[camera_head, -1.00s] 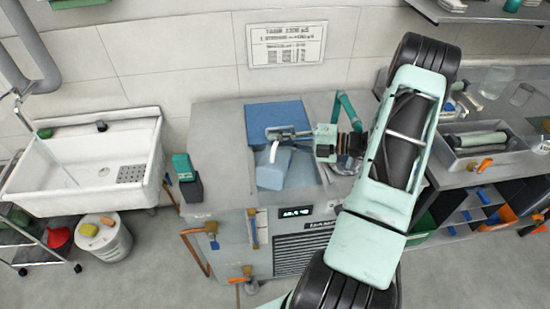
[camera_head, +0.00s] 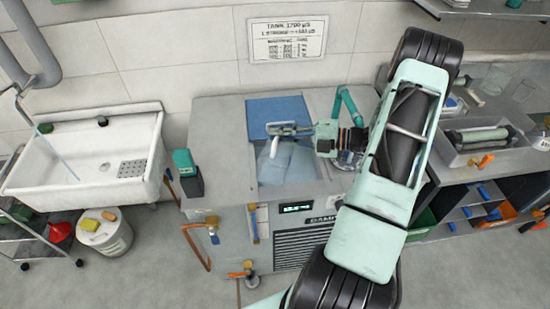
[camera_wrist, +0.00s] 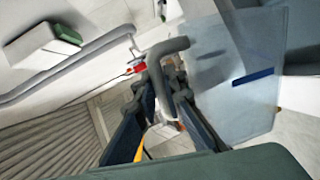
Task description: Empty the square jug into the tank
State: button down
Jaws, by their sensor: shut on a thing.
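My gripper (camera_head: 288,130) is over the tank's opening in the head view, shut on the handle of the square jug (camera_head: 290,160). The jug is a pale, see-through box with a whitish handle. It looks tilted and hangs over the opening; whether any liquid is in it or leaving it cannot be told. In the wrist view the grey handle is between my gripper's fingers (camera_wrist: 165,100), and the clear jug wall (camera_wrist: 225,85) with a dark blue bar stands to the right. The tank (camera_head: 222,140) is a grey cabinet with an open top and a blue panel (camera_head: 277,110) behind the opening.
A white sink (camera_head: 60,165) with a running tap is at left. A white bucket (camera_head: 105,235) stands on the floor. A tray with a cylinder (camera_head: 480,137) is on the right bench.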

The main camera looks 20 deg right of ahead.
aim_at(274, 153)
jog(key=shift+r+p, duration=0.1)
jog(key=shift+p, duration=0.6)
